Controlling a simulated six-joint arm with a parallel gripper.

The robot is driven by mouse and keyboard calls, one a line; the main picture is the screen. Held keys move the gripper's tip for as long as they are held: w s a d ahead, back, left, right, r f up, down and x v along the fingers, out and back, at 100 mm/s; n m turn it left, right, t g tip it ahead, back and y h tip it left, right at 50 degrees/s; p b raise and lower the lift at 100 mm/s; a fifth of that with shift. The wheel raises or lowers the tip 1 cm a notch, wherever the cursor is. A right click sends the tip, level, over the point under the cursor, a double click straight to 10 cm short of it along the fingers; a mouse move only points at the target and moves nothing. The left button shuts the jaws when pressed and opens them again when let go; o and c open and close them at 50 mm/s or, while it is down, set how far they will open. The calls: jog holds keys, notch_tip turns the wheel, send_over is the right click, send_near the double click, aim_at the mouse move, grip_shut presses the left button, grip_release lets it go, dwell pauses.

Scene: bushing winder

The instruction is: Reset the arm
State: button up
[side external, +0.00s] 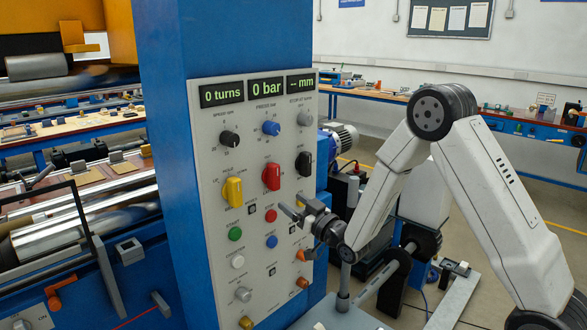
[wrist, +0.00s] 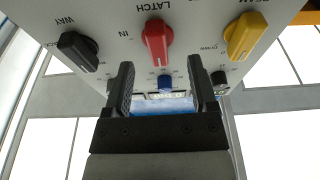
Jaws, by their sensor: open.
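My gripper (side external: 300,212) is in front of the control panel (side external: 211,189), near its lower right part in the side view. My white arm (side external: 392,190) is bent with its elbow raised. In the wrist view my gripper (wrist: 161,90) has its two black fingers apart with nothing between them. The wrist view shows the panel face upside down, with a red knob (wrist: 157,40), a yellow knob (wrist: 243,36) and a black knob (wrist: 78,51) beyond the fingertips. A blue knob (wrist: 165,83) shows farther off between the fingers. I cannot tell whether a finger touches the panel.
The panel carries displays reading "0 turns", "0 bar" and "-- mm", plus several knobs and buttons. A blue machine column (side external: 165,60) holds it. Rollers (side external: 55,235) lie at left. A grey motor (side external: 343,137) stands behind the panel. Benches line the back wall.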

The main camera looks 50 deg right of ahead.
jog(key=s+a+f+g, duration=0.2)
jog(key=s+f+g, duration=0.1)
jog(key=s+g, duration=0.3)
jog(key=s+a+f+g, duration=0.2)
jog(key=s+g, duration=0.4)
jog(key=s, duration=0.4)
jog(key=s+a+f+g, duration=0.2)
jog(key=s+g, duration=0.3)
jog(key=s, duration=0.3)
jog(key=shift+a+f+g, duration=0.2)
jog(key=shift+f+g, duration=0.2)
jog(key=shift+f, duration=0.5)
jog(key=shift+w, duration=0.15)
